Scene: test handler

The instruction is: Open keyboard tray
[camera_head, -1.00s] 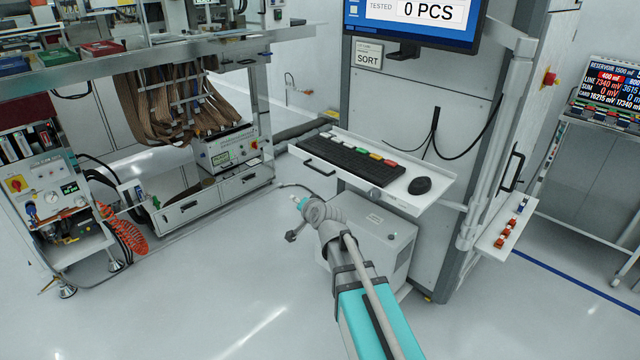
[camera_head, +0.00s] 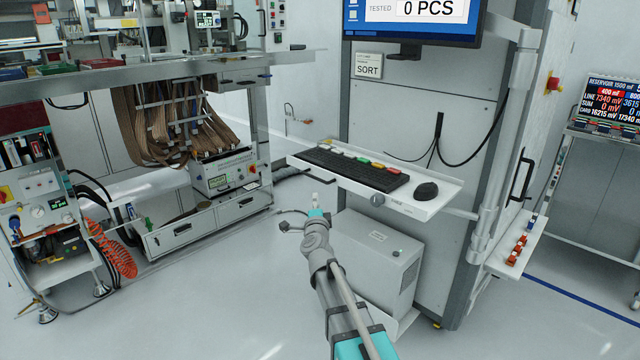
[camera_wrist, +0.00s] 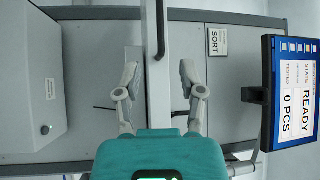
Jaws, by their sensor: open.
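The keyboard tray (camera_head: 447,194) is a white shelf on the grey cabinet, holding a black keyboard (camera_head: 352,168) and a black mouse (camera_head: 426,191). A round lock-like knob (camera_head: 377,199) sits on its front edge. My gripper (camera_head: 316,203) is just below and in front of the tray's left part. In the wrist view, the tray shows as an upright white strip (camera_wrist: 157,105), with a dark handle bar (camera_wrist: 160,30) on it. My open gripper (camera_wrist: 159,76) has one finger on each side of this strip, with visible gaps. I cannot tell the distance in depth.
A bench with hanging ribbon cables (camera_head: 165,120) is at left. A small side shelf (camera_head: 520,250) is at right. The floor in front is free.

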